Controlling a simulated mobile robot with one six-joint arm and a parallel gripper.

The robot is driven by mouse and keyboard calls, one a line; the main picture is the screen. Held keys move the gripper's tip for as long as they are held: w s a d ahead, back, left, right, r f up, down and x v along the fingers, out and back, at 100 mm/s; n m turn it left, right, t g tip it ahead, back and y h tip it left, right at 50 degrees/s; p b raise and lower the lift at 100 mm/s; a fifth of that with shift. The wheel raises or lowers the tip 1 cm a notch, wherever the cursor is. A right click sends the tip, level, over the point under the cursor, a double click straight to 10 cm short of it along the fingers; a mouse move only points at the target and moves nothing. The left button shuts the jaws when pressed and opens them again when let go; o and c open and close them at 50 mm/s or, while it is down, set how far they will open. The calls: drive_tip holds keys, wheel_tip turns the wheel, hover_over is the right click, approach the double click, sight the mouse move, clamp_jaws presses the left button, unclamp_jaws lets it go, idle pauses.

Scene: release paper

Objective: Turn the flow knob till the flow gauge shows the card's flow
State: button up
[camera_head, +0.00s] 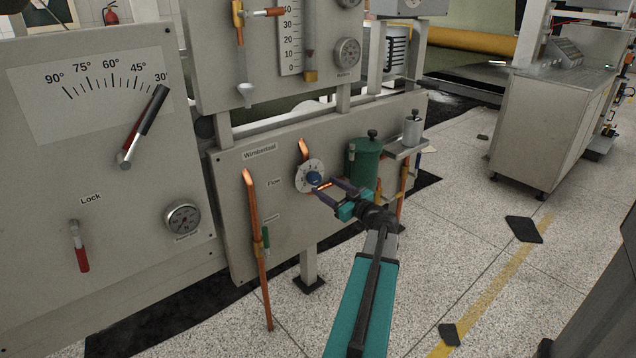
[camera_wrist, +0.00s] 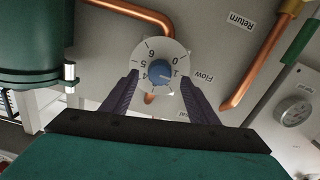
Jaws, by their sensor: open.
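The flow knob (camera_head: 314,179) is a small blue knob on a round white numbered dial (camera_head: 301,176), on the grey panel by the "Flow" label. In the wrist view the blue knob (camera_wrist: 160,73) and dial (camera_wrist: 165,47) appear upside down, with 1, 4, 5 and 6 readable. My gripper (camera_head: 325,187) is in front of the dial. In the wrist view its open fingers (camera_wrist: 159,77) lie either side of the knob; contact cannot be told. I cannot tell which gauge shows flow; the small lettering is unreadable. I cannot make out the card.
A round gauge (camera_head: 183,218) sits at left, another (camera_head: 348,52) above. Copper pipes (camera_head: 256,220) stand out left of the knob; a green tank (camera_head: 364,160) stands close at right. A lever (camera_head: 78,245) hangs under "Lock". Open floor lies to the right.

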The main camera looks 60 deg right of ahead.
sight(318, 181)
drive_tip(key=shift+x, duration=2.85)
drive_tip(key=c, duration=1)
